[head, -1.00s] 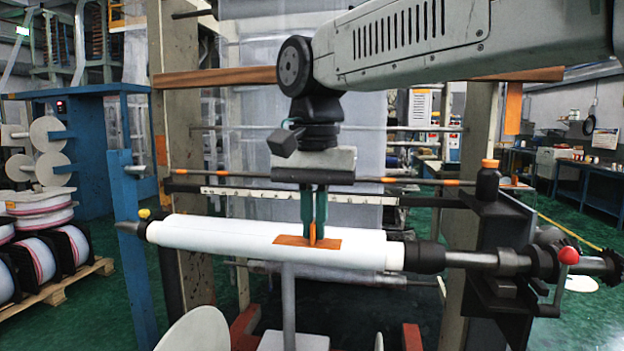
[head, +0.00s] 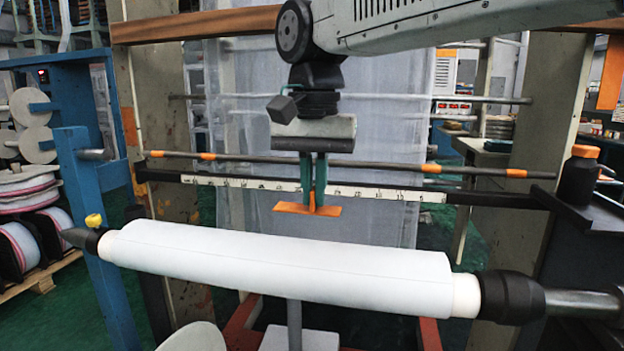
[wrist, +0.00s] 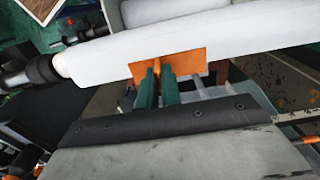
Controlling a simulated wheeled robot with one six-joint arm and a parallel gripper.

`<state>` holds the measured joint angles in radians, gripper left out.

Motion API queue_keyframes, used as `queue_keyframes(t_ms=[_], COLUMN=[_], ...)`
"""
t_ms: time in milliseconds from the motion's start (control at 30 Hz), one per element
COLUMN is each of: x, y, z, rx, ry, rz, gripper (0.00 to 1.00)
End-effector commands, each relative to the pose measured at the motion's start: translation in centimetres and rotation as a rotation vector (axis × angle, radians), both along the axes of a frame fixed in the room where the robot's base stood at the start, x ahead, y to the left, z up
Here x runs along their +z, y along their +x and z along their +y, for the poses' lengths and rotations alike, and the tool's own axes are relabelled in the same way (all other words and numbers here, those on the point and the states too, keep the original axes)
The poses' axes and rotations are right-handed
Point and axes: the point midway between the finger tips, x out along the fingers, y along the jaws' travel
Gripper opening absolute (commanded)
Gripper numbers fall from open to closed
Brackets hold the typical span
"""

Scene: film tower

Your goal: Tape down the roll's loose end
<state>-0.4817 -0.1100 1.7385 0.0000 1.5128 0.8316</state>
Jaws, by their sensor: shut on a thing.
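The white film roll (head: 270,265) lies across the lower middle of the head view on its shaft. A thin line along its upper face may be the loose end's edge. My gripper (head: 313,197) is above the roll in the picture, shut on the upright tab of an orange tape piece (head: 330,211). In the head view the tape shows above the roll's top edge with a gap. In the wrist view the tape (wrist: 190,63) overlaps the roll (wrist: 105,63), in front of my gripper (wrist: 158,82); I cannot tell the true distance between them.
A dark bar with a pale scale (head: 250,184) and an orange-marked rod (head: 400,167) run behind my gripper. A dark bottle with an orange cap (head: 578,174) stands at right. A blue post (head: 95,215) stands at the roll's left end.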

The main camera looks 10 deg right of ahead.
Motion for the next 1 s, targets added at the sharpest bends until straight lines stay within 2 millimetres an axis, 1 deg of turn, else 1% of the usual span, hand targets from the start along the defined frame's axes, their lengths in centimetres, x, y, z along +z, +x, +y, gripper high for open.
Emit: queue_keyframes(t_ms=[600, 800, 1000], x=[-5.8, -6.9, -7.2], y=[0.0, 0.0, 0.0], z=[0.1, 0.1, 0.1], rx=[0.001, 0.002, 0.002], ry=[-0.001, -0.001, 0.0], rz=[0.001, 0.001, 0.0], gripper=[0.0, 0.0, 0.0])
